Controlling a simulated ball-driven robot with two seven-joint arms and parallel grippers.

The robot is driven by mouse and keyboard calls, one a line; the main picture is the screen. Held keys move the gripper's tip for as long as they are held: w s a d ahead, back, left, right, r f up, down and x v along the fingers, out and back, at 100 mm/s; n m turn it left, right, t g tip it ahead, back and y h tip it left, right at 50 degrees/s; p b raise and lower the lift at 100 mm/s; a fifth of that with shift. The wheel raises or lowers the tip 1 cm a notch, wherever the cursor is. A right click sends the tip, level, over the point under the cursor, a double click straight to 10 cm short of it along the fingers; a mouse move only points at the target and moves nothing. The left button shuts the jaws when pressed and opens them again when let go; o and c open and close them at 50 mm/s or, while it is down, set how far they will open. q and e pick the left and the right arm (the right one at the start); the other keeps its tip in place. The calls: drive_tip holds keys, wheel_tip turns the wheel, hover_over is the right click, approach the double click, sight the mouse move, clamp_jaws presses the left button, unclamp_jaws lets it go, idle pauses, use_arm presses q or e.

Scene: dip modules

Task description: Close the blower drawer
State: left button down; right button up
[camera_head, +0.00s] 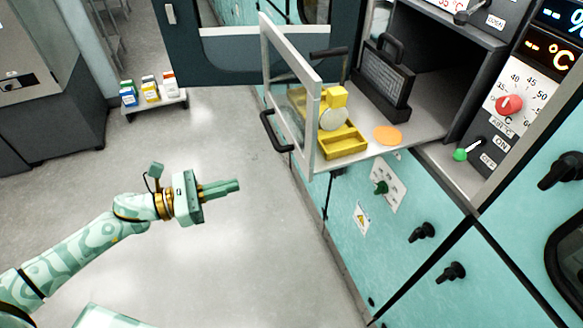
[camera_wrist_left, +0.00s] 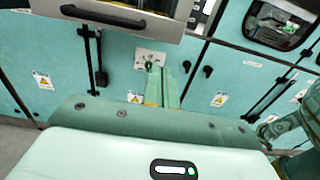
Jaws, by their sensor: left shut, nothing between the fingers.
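The blower drawer stands pulled out of the cabinet, with a glass front in a pale frame (camera_head: 311,120) and a black handle (camera_head: 276,131). On its grey floor sit a yellow device (camera_head: 342,140), an orange disc (camera_head: 388,135) and a dark panel with a handle (camera_head: 384,80). In the left wrist view a black handle (camera_wrist_left: 102,16) shows at the top. My left gripper (camera_head: 238,185) is shut and empty, left of and apart from the drawer front; its fingers also show in the left wrist view (camera_wrist_left: 162,70). My right gripper is not in view.
The teal cabinet front (camera_head: 405,215) below the drawer carries black knobs (camera_head: 421,232) and a plate with a green knob (camera_head: 383,186). A control panel with a red dial (camera_head: 508,105) is at the right. A low shelf (camera_head: 155,102) holds small boxes. The floor around my gripper is clear.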

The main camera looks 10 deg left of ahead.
use_arm(q)
drive_tip(key=p+x, duration=0.3)
drive_tip(key=x, duration=0.9)
drive_tip(key=shift+w+d+r, duration=0.1)
drive_tip(key=shift+w+d, duration=0.15)
drive_tip(key=shift+w, duration=0.1)
drive_tip(key=shift+w+d, duration=0.25)
drive_tip(key=shift+d, duration=0.15)
drive_tip(key=shift+d, duration=0.15)
